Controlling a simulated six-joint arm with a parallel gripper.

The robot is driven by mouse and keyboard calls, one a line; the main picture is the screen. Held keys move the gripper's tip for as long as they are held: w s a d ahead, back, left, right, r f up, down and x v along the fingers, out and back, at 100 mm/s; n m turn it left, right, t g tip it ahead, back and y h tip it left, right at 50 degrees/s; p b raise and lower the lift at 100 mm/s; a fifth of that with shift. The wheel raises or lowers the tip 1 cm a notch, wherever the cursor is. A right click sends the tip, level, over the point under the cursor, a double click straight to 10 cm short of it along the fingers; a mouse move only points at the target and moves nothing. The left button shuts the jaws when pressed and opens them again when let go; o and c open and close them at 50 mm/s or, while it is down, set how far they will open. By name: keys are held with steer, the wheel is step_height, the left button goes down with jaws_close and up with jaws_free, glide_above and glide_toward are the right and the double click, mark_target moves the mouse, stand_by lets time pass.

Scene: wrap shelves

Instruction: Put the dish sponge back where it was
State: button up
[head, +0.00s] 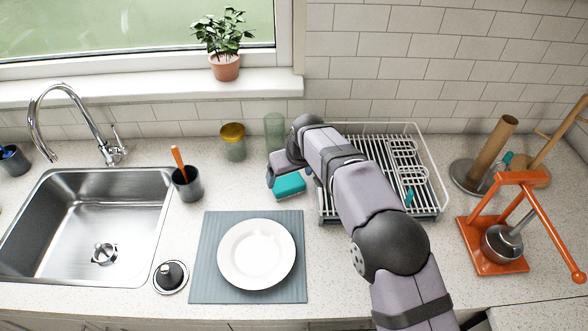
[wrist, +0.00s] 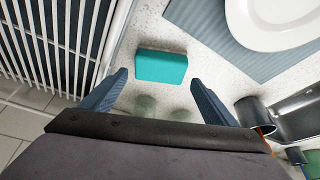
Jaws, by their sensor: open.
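The teal dish sponge (head: 289,185) lies on the speckled counter, left of the dish rack and behind the grey mat. In the wrist view the sponge (wrist: 162,67) lies just ahead of the fingertips, roughly centred between them. My gripper (wrist: 160,82) is open and empty, with one blue-grey finger to each side. In the head view my gripper (head: 278,182) is over the sponge's left end and partly hides it. I cannot tell how high it is above the counter.
The white wire dish rack (head: 437,178) stands right of the sponge. A white plate (head: 257,254) sits on the ribbed grey mat (head: 208,283). A dark cup (head: 187,187) and a yellow-lidded jar (head: 233,142) stand to the left. A green glass (head: 274,128) is behind. The sink (head: 90,230) is far left.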

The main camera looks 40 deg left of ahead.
steer(key=b+v, duration=0.1)
steer(key=v, duration=0.5)
steer(key=shift+d+r+b, duration=0.15)
steer(key=shift+d+b, duration=0.05)
steer(key=shift+b, duration=0.1)
steer(key=shift+s, duration=0.1)
